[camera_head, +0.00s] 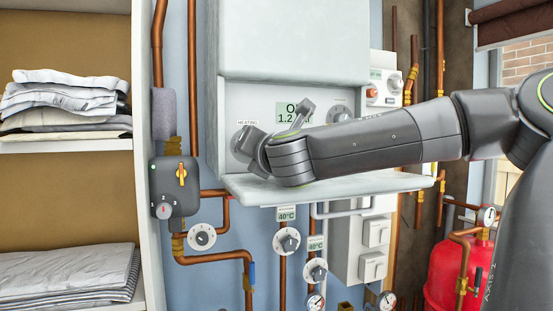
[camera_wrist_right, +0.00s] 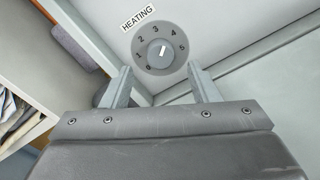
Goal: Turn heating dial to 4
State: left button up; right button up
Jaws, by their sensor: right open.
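The heating dial (camera_wrist_right: 159,52) is a round grey knob with numbers around it, under a HEATING label (camera_wrist_right: 138,17) in the wrist view. Its white pointer mark leans slightly right of straight up, appearing between 3 and 4. My right gripper (camera_wrist_right: 159,70) is open, with one finger on either side of the dial's lower part; I cannot tell whether they touch it. My left gripper is not in view.
A display (camera_head: 293,108) and another dial (camera_head: 340,110) lie right of the heating dial, partly behind my arm. A ledge (camera_head: 340,186) juts out below. Shelves with folded cloth (camera_head: 66,100) stand left; pipes and valve dials (camera_head: 287,240) are below.

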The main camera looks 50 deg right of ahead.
jog(key=b+v, duration=0.1)
jog(key=v, duration=1.1)
jog(key=shift+r+b, duration=0.1)
jog(key=shift+b, duration=0.3)
jog(key=shift+s+a, duration=0.3)
jog(key=shift+s, duration=0.3)
